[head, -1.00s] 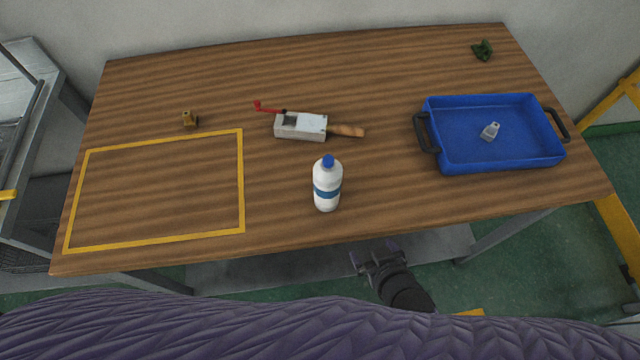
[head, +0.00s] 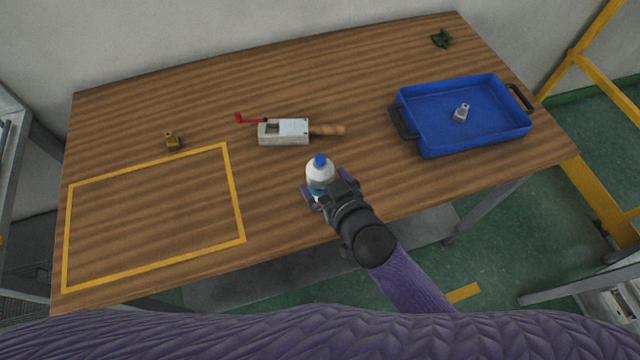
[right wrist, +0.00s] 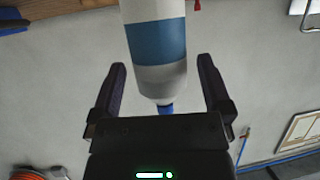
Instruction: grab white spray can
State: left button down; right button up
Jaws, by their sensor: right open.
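The white spray can, a white bottle with a blue cap and blue band, stands upright on the wooden table (head: 200,110) near its front edge, and its upper part (head: 320,172) shows in the head view. My right gripper (head: 328,184) is at the can from the front, open, with one finger on each side of it. In the right wrist view the can (right wrist: 158,50) appears cap-down between the two spread fingers; I cannot tell whether they touch it. My right gripper hides the can's lower part in the head view. My left gripper is not in view.
A grey-white box with a red crank and wooden handle (head: 284,132) lies behind the can. A blue tray (head: 430,148) with a small grey part (head: 462,112) is at right. A brass part (head: 172,141) sits above a yellow-outlined area (head: 232,190). A green part (head: 441,39) lies far right.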

jog(key=x, duration=0.2)
jog(key=shift+w+a+f, duration=0.1)
jog(key=shift+w+f, duration=0.05)
jog(key=shift+w, duration=0.05)
jog(key=c, duration=1.3)
